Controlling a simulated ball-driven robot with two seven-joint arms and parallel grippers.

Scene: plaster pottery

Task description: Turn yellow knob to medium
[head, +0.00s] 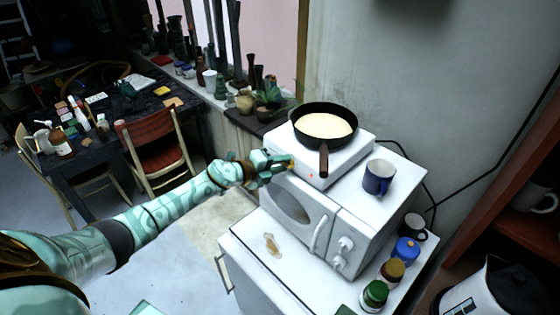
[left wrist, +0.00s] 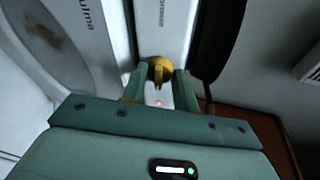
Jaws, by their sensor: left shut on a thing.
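The yellow knob (left wrist: 156,70) is on the front face of a white hot plate (head: 344,158), which stands on top of a white microwave. My left gripper (head: 282,165) reaches in from the left to the hot plate's front. In the left wrist view its two fingers (left wrist: 158,85) are shut on the knob, one on each side. Only a small yellow bit of the knob shows in the head view. A red light glows just by the knob. I cannot read any knob marks.
A black pan (head: 325,124) with pale contents sits on the hot plate, its handle pointing to the front. A blue mug (head: 379,178) stands on the microwave (head: 309,222) to the right. Several jars (head: 374,295) stand on the cabinet below. A wall is close behind.

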